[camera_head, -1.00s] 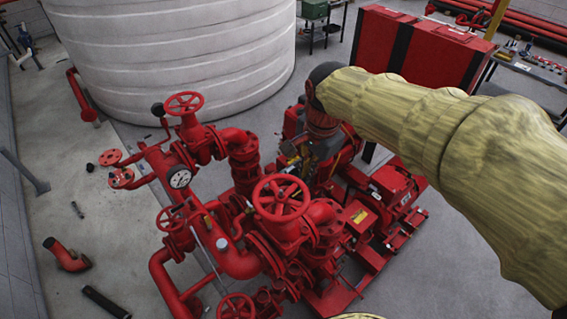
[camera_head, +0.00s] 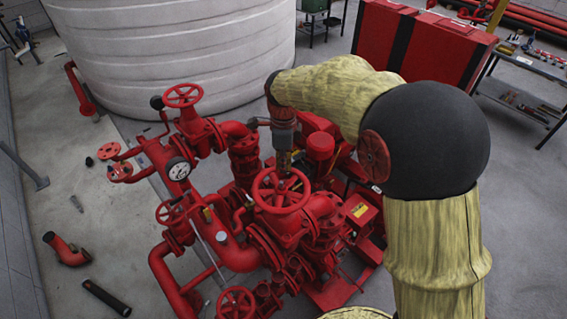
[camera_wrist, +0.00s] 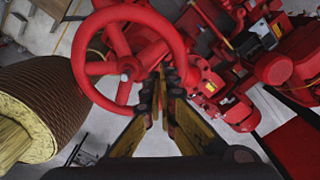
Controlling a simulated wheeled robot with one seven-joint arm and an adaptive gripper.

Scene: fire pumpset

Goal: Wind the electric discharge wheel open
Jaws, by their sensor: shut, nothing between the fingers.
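A large red spoked handwheel (camera_head: 280,211) sits flat on top of the valve at the middle of the pumpset in the head view. In the wrist view, the handwheel (camera_wrist: 125,72) fills the upper left, with its hub and spokes clear. My gripper (camera_head: 286,172) points down over the far side of the wheel. In the wrist view, the tips of my gripper (camera_wrist: 161,88) are close together and empty, near the wheel's rim. I cannot tell whether they touch the rim or pass inside it. No label on the wheel can be read.
A smaller handwheel (camera_head: 183,95) stands at the back left, and another (camera_head: 236,303) at the front. A pressure gauge (camera_head: 178,169) is on the left pipework. A white tank (camera_head: 180,60) stands behind. Red motor parts crowd the right side. The left floor is mostly open.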

